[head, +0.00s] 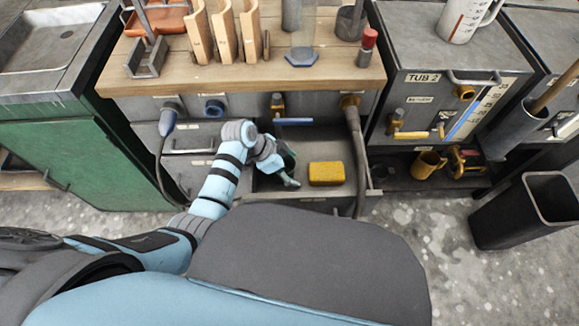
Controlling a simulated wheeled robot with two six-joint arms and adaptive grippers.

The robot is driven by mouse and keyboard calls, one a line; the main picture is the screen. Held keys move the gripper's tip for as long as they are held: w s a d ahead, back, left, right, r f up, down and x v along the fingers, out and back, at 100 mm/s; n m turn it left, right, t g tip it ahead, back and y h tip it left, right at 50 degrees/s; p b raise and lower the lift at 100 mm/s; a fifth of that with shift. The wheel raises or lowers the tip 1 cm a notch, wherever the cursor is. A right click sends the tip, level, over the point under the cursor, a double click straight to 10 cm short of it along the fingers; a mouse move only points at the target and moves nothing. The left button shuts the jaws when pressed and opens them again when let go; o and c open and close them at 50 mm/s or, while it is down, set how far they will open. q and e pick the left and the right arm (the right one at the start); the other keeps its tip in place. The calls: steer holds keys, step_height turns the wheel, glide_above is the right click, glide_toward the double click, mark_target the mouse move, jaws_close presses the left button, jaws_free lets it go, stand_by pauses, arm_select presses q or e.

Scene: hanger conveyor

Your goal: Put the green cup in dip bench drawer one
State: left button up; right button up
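A drawer (312,199) stands open under the wooden-topped bench (330,78). A yellow block (326,174) lies in its right part. My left gripper (291,182) reaches down into the left part of the drawer, left of the block and apart from it. A small dark green patch (288,157) shows right beside the gripper. I cannot tell whether it is the green cup or part of the gripper, nor whether the fingers hold anything. No green cup shows clearly elsewhere. The drawer's number is not readable. My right gripper is not in view.
A hose (356,150) hangs by the drawer's right side. Right of it, a low shelf under TUB 2 (428,92) holds a mustard-yellow mug (427,165). A black bin (530,210) stands at right. A green cabinet (80,160) stands at left.

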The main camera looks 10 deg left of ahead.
arm_select(q)
steer(key=shift+r, duration=0.25)
steer(key=p+v, duration=0.5)
steer(key=v, duration=0.7)
steer(key=shift+f, duration=0.1)
